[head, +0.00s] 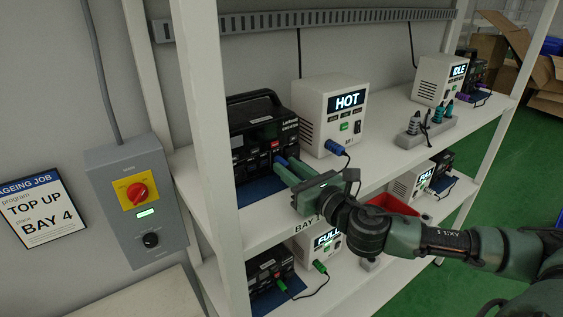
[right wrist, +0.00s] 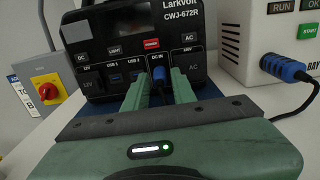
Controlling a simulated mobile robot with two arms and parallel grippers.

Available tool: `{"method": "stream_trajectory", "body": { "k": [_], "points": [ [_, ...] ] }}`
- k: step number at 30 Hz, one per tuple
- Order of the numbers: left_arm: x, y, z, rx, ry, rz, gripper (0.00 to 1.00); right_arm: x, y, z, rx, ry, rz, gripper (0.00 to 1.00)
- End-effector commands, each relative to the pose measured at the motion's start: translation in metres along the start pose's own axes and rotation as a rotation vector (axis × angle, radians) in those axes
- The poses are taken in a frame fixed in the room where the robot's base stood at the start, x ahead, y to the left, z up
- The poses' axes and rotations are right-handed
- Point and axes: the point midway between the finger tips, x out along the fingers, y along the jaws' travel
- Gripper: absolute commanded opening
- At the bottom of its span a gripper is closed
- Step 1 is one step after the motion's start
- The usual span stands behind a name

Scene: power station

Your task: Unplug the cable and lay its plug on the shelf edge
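The black power station (head: 262,130) stands on the upper shelf (head: 385,165) on a blue mat. Its DC IN socket holds a blue plug (right wrist: 158,84), seen in the right wrist view. My right gripper (head: 287,170) reaches in from the right with its green fingers at the front of the power station. In the right wrist view the fingers (right wrist: 160,92) are apart, one on each side of the plug, with narrow gaps. The cable (right wrist: 300,112) runs from a blue connector on the white charger marked HOT (head: 336,115); part of it is hidden behind my gripper. My left gripper is out of view.
The charger stands close to the right of the power station. A grey holder (head: 428,132) with several plugs and another charger marked IDLE (head: 440,80) stand farther right. A shelf post (head: 212,150) rises at left. The lower shelf holds more units and a red bin (head: 395,203).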

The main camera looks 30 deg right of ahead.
Motion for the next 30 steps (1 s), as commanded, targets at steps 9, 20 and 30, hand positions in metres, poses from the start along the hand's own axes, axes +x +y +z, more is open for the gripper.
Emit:
{"method": "stream_trajectory", "body": {
  "k": [9, 20, 30],
  "points": [
    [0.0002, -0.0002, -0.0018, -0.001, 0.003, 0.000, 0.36, -0.0002, 0.0000, -0.0001, 0.000, 0.000, 0.000, 0.00],
    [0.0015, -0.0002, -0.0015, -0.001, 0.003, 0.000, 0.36, -0.0032, -0.0010, -0.0002, -0.001, 0.000, -0.002, 0.00],
    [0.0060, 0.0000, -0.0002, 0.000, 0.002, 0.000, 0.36, -0.0099, -0.0025, -0.0021, -0.004, 0.002, -0.005, 0.00]
  ]
}}
